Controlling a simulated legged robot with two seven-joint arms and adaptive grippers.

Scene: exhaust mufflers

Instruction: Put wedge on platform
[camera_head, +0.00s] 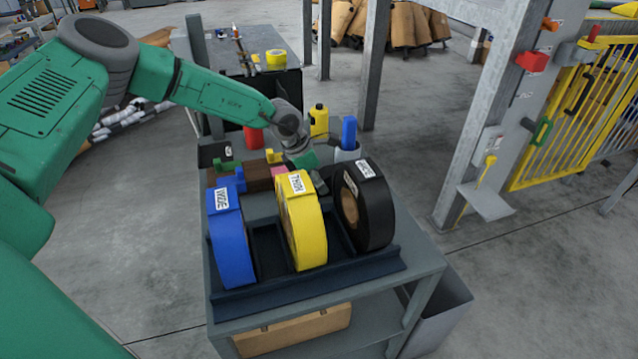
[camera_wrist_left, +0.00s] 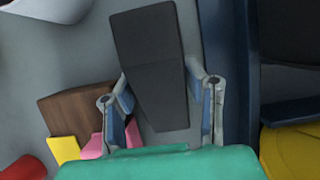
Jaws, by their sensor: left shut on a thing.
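A dark grey wedge-shaped block (camera_wrist_left: 150,60) lies between the two fingers of my left gripper (camera_wrist_left: 162,95) in the left wrist view. The fingers are shut on it, and its far end extends beyond them. In the head view my left gripper (camera_head: 314,172) is low over the cart's top, behind the yellow tape roll. The block is small and largely hidden there. I cannot tell which surface is the platform; a grey ledge (camera_head: 485,203) juts from the post at the right. My right gripper is not in view.
Blue (camera_head: 232,245), yellow (camera_head: 306,235) and black (camera_head: 376,215) rolls stand in a dark rack (camera_head: 315,288) at the cart's front. A brown block (camera_head: 258,180), a yellow bottle (camera_head: 318,120) and a grey cup with a blue item stand nearby.

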